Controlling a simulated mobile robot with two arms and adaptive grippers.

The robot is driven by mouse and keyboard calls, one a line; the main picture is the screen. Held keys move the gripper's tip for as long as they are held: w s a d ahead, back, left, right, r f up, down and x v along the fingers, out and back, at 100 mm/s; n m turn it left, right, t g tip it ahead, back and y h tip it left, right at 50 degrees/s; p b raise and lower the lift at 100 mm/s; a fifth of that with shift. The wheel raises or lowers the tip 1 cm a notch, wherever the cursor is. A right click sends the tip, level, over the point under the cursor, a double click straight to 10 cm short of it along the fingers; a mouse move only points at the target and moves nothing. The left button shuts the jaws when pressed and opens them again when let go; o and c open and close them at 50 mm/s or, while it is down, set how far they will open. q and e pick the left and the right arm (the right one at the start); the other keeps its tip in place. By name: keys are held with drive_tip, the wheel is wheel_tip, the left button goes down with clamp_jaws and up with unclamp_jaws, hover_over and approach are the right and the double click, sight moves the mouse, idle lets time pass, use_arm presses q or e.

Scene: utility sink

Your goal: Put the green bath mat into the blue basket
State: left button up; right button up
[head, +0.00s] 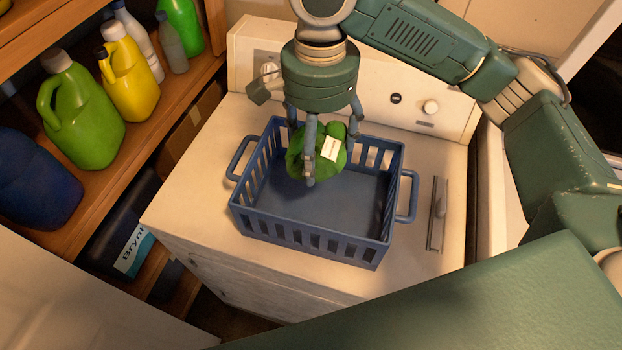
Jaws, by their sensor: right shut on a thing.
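The green bath mat (299,158) is bunched up and carries a small white label. My right gripper (318,165) points down and is shut on it, with fingers on its near and far sides. The blue basket (318,246) stands on top of a white machine, with slatted walls and a handle at each side. The mat is at the back left part of the basket opening, within its outline. I cannot tell whether the mat touches the basket floor. My left gripper is not in view.
The white machine top (190,185) has free room left of the basket. A metal handle (437,214) lies at its right. The back panel with knobs (431,107) rises behind. A wooden shelf at left holds a green jug (85,125), a yellow jug (130,80) and other bottles.

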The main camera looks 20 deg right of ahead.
wheel_tip(320, 180, down, 5)
drive_tip(key=s, duration=0.2)
hover_over(318, 217)
wheel_tip(318, 217, down, 8)
drive_tip(key=shift+f, duration=0.95)
drive_tip(key=shift+s+f, duration=0.1)
drive_tip(key=shift+f, duration=0.25)
wheel_tip(318, 217, down, 3)
drive_tip(key=shift+f+p, duration=0.2)
drive_tip(key=shift+p, duration=0.25)
drive_tip(key=shift+f, duration=0.1)
drive_tip(key=o, duration=1.1)
use_arm(q)
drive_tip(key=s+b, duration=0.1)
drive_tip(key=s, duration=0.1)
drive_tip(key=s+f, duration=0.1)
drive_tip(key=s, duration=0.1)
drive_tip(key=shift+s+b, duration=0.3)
drive_tip(key=shift+b, duration=0.1)
use_arm(e)
wheel_tip(318, 217, up, 12)
